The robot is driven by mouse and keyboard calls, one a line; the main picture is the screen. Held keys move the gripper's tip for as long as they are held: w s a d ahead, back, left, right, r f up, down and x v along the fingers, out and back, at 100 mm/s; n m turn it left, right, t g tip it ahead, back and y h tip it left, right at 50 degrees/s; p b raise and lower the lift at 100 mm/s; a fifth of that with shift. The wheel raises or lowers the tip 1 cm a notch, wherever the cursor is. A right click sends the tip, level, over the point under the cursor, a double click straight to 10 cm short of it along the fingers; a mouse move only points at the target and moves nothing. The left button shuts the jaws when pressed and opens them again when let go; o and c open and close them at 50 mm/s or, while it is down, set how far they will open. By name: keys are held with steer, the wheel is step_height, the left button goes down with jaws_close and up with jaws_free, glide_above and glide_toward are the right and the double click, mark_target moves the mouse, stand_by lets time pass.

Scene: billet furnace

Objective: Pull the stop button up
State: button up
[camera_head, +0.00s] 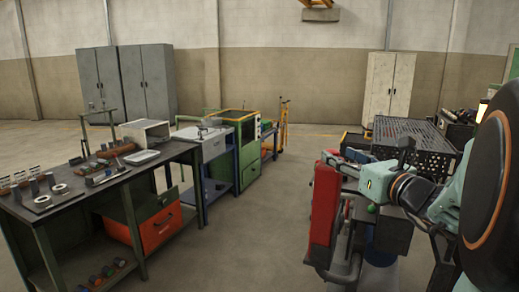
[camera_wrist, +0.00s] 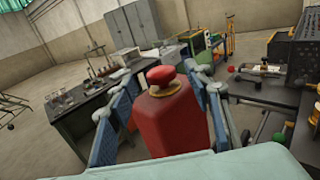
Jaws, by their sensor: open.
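The stop button (camera_wrist: 160,74) is a red mushroom cap with a yellow ring under it. It sits at the end of a red housing (camera_wrist: 178,122) in the middle of the wrist view. My gripper (camera_wrist: 166,80) is open, with one blue-padded finger on each side of the button and housing. Whether either finger touches them cannot be told. In the camera_head view, a tall red body (camera_head: 323,205) stands left of my arm; the button cap is not clearly visible there.
A dark workbench (camera_head: 110,178) with metal parts stands at left. A perforated dark box (camera_head: 420,135) and cluttered bench are at right, close to my arm. Grey cabinets (camera_head: 128,82) and a beige cabinet (camera_head: 388,87) stand at the back. The middle floor is clear.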

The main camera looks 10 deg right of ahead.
mark_target(336, 153)
steer(key=shift+w+a, duration=0.25)
steer(key=shift+w, duration=0.85)
steer(key=shift+w+a, duration=0.2)
steer(key=shift+w, duration=0.9)
steer(key=shift+c, duration=0.2)
jaws_close()
